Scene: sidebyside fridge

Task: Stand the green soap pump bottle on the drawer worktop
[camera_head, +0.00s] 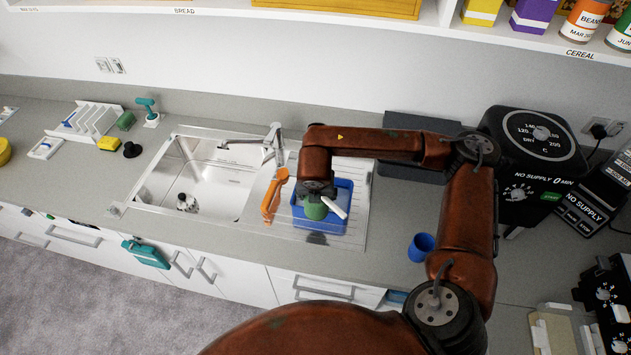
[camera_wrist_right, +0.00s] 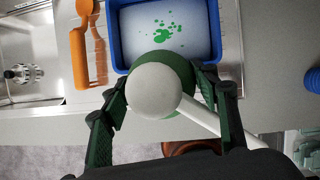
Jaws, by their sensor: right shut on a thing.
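The green soap pump bottle (camera_head: 314,211) has a white pump head and spout, which shows close up in the right wrist view (camera_wrist_right: 156,90). My right gripper (camera_head: 318,190) points down and is shut on the bottle, with a finger on either side of it. In the head view the bottle shows against the blue tub (camera_head: 327,226) on the sink's ribbed drainer. I cannot tell whether it touches the tub floor. The grey worktop (camera_head: 388,225) over the drawers lies right of the drainer. My left gripper is not in view.
A blue cup (camera_head: 421,247) stands on the worktop near my right arm. A black appliance (camera_head: 530,150) stands at the right. The worktop between drainer and cup is clear.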

